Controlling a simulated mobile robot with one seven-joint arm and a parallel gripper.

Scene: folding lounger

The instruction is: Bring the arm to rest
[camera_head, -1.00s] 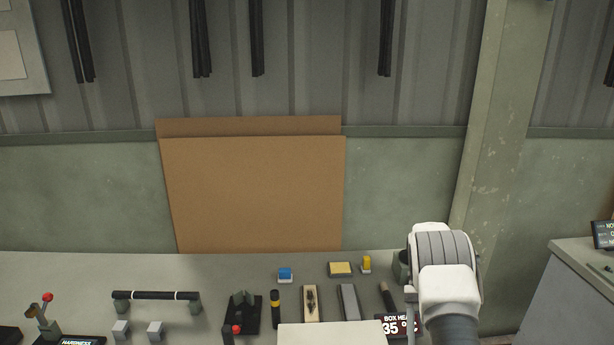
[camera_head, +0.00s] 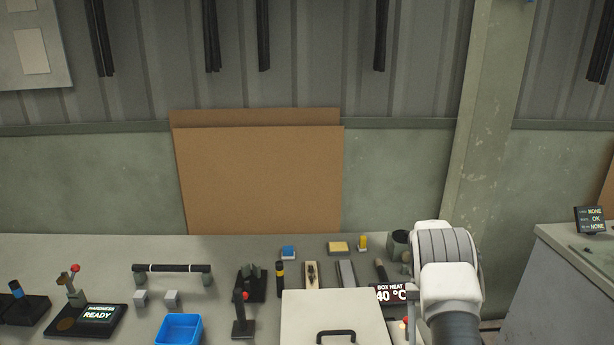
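My arm (camera_head: 447,280) shows at the lower right as a white and grey link with a ribbed grey joint. It stands in front of the right end of the workbench (camera_head: 120,246). My gripper is outside the view, so its fingers and anything in them are hidden.
On the bench are a white box lid with a black handle (camera_head: 336,336), a display reading 40 °C (camera_head: 391,293), a blue bin (camera_head: 179,329), a tester display reading READY (camera_head: 98,314) and several small tools. A grey cabinet (camera_head: 575,270) stands at the right. Cardboard sheets (camera_head: 262,180) lean behind.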

